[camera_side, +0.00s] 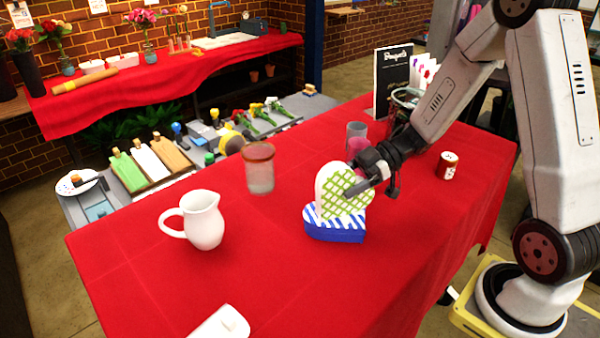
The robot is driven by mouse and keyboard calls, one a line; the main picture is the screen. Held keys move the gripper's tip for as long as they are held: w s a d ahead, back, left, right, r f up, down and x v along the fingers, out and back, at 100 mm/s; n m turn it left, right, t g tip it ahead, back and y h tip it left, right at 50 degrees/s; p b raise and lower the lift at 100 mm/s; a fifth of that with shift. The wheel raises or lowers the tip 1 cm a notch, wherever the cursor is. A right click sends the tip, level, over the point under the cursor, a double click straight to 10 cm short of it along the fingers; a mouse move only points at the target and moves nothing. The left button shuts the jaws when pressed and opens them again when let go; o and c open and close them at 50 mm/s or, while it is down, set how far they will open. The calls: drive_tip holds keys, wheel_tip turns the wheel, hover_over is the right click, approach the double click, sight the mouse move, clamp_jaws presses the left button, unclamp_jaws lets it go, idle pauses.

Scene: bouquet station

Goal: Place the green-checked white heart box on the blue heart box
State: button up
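The green-checked white heart box (338,201) is tilted up on edge, its green lattice face toward the camera. It is just above the blue heart box (335,232), and its lower edge overlaps that box in the picture. I cannot tell whether the two touch. The blue heart box lies flat on the red table and has blue and white stripes on top. My gripper (368,178) comes in from the right with its fingers at the upper right of the white box, and it appears closed on that box. The far finger is partly hidden.
A white pitcher (203,221) and a glass jar (259,170) stand to the left on the red tablecloth (290,285). Cups (356,133) and a black menu board (393,77) stand behind. A small red can (447,165) is at right. A white object (222,324) lies in front.

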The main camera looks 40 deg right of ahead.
drive_tip(key=shift+o, duration=0.5)
drive_tip(key=shift+r, duration=0.15)
drive_tip(key=shift+s+d+r, duration=0.1)
drive_tip(key=shift+d, duration=0.05)
drive_tip(key=v, duration=1.1)
drive_tip(key=shift+d, duration=0.3)
